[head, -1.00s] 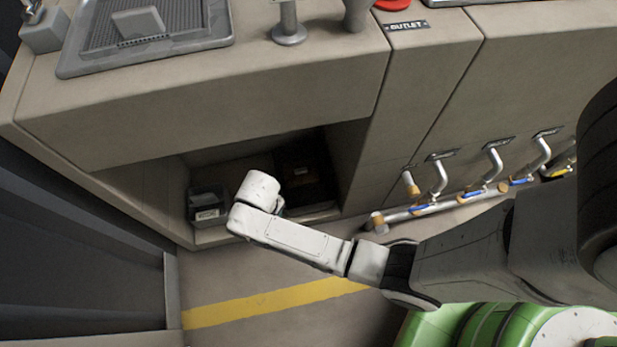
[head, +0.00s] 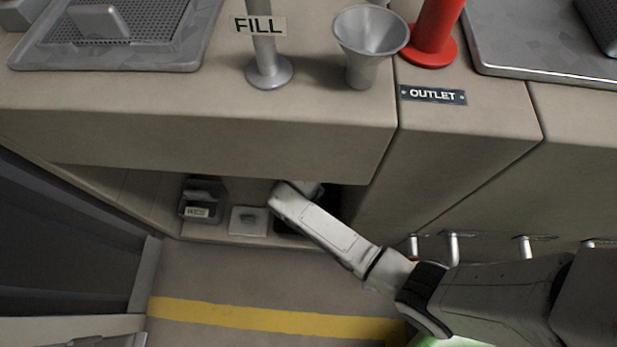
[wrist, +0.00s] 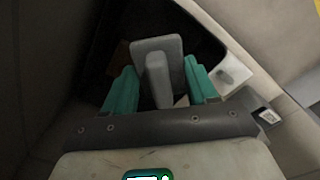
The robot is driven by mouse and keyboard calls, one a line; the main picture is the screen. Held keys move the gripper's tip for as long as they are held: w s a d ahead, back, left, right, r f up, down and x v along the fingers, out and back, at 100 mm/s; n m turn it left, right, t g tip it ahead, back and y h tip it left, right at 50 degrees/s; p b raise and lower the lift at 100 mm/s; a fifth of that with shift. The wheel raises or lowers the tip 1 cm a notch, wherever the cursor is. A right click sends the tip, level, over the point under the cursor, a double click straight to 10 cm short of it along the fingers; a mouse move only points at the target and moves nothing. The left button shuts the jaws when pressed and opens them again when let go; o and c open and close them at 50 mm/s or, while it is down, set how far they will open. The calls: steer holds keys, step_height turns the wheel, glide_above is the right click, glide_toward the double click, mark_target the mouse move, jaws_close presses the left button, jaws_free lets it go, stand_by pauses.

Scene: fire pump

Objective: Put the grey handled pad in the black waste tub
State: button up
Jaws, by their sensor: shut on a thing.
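The grey handled pad (wrist: 172,47) is in my gripper (wrist: 160,88), seen in the wrist view. Its upright handle stands between the two teal fingers. The black waste tub (wrist: 108,38) shows as a dark opening under and around the pad. In the head view the tub (head: 288,229) is a dark strip at the right of the low recess, mostly hidden by my arm. The gripper and pad are hidden there behind my arm and the counter. I cannot tell the pad's exact height over the tub.
A dark labelled box (head: 201,200) stands farther left. The counter front (head: 200,140) overhangs the recess. A funnel (head: 368,45) and a red post (head: 435,30) stand on the counter.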

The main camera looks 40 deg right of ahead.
step_height(320, 180, down, 14)
steer(key=b, duration=0.7)
steer(key=shift+f, duration=0.15)
steer(key=o, duration=1.1)
step_height(320, 180, up, 12)
steer(key=p, duration=0.7)
